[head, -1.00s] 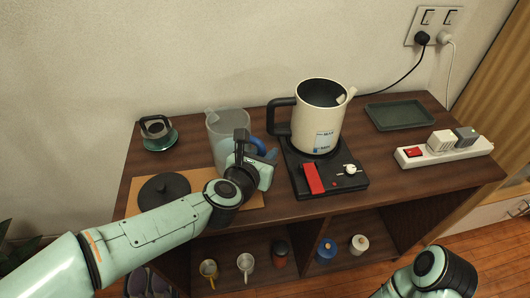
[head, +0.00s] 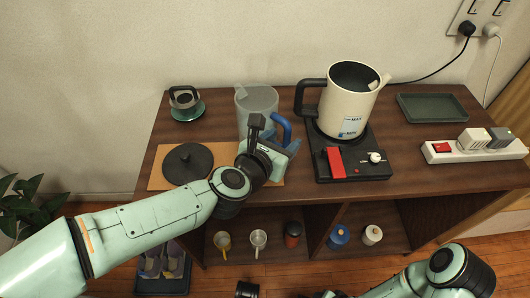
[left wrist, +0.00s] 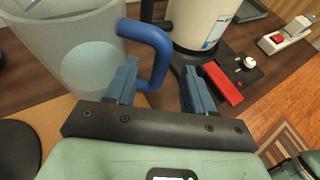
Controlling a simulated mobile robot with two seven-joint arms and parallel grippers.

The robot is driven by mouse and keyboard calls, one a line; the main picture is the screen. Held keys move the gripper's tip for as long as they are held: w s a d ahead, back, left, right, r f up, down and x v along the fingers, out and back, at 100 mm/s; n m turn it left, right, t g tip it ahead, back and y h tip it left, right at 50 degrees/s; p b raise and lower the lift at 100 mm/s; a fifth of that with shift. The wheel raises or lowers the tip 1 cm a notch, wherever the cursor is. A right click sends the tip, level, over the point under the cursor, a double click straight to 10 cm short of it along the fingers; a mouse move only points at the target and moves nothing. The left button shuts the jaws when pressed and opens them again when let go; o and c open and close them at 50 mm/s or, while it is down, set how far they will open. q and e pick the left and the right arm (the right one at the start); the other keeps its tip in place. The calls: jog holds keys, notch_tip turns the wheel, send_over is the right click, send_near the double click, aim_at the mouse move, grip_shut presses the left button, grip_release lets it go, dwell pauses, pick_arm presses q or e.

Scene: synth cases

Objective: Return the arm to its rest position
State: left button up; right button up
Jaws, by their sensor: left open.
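My left gripper (head: 284,140) is over the cabinet top, beside the pitcher. In the left wrist view its two blue fingers (left wrist: 160,90) are apart, with the blue handle (left wrist: 152,45) of the clear pitcher (left wrist: 80,55) reaching into the space between them. I cannot tell whether a finger touches the handle. The pitcher (head: 256,103) stands upright with some liquid in it, partly hidden by my left arm in the head view. My right arm shows at the bottom right of the head view; its fingers cannot be made out.
A cream kettle (head: 346,103) stands on a black base (head: 350,165) with a red switch. A black lid (head: 187,163) lies on a board left of my gripper. A green tray (head: 432,107) and a power strip (head: 470,152) are at right. Cups and jars fill the shelf below.

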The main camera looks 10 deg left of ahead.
pick_arm(q)
jog(key=p+v, duration=0.2)
jog(key=v, duration=0.6)
jog(key=shift+s+r, duration=0.15)
jog(key=shift+s, duration=0.15)
pick_arm(e)
jog(key=shift+g+y, duration=0.3)
jog(key=shift+g, duration=0.3)
jog(key=shift+s+a+r, duration=0.45)
jog(key=shift+s+r, duration=0.25)
jog(key=shift+s, duration=0.2)
jog(key=shift+s+a+r, duration=0.4)
jog(key=shift+s+r, duration=0.25)
jog(key=shift+s, duration=0.2)
pick_arm(q)
jog(key=shift+a, duration=0.1)
